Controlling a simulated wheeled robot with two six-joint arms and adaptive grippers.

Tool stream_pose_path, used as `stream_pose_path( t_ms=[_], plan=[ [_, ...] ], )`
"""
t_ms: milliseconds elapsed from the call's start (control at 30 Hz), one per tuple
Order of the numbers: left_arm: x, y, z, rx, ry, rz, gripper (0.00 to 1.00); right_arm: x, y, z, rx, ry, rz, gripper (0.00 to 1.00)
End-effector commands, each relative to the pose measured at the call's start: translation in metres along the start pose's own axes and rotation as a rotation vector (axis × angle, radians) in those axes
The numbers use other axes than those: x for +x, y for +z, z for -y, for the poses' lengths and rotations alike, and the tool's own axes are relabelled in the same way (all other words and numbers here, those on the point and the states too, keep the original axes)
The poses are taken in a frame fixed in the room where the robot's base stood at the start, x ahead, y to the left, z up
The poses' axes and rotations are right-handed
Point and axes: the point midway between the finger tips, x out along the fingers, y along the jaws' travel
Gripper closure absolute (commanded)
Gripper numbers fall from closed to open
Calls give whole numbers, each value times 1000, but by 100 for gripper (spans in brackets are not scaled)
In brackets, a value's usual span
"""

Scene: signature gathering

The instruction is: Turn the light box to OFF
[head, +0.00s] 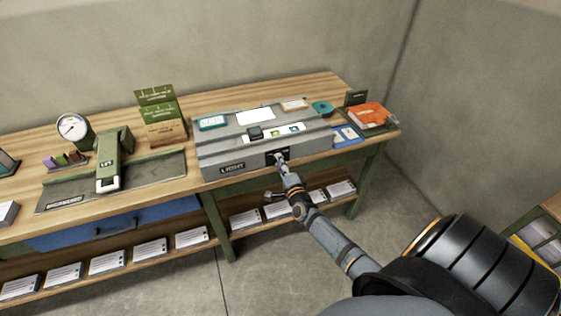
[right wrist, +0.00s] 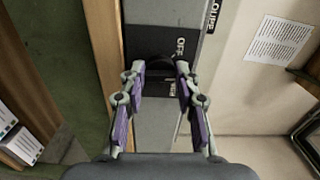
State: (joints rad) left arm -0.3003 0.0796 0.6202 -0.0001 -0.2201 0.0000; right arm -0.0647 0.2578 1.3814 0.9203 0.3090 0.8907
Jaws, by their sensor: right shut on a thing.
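In the right wrist view the black panel (right wrist: 160,84) carries the word "OFF". A dark rounded knob (right wrist: 160,62) lies between the fingertips of my right gripper (right wrist: 160,70), which is shut on it. Part of the knob and panel is hidden by the fingers, so the knob's setting cannot be told. My left gripper is not in view.
The bench (head: 220,194) also bears a green press (head: 110,165), a round dial (head: 72,128), a green card stand (head: 160,110) and an orange item (head: 368,115) at the right. Several white labelled stacks line the lower shelf. Floor in front of the bench is open.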

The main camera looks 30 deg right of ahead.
Motion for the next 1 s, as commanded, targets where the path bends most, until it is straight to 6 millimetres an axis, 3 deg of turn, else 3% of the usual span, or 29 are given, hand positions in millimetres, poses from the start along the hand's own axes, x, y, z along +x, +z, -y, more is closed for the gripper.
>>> stream_pose_path(
  t_ms=[600, 1000],
  plan=[
    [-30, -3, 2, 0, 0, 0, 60, 0, 0, 0, -564, 2, 1, 100],
    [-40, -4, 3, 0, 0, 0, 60, 0, -1, -2, -785, 3, 1, 100]
  ],
)
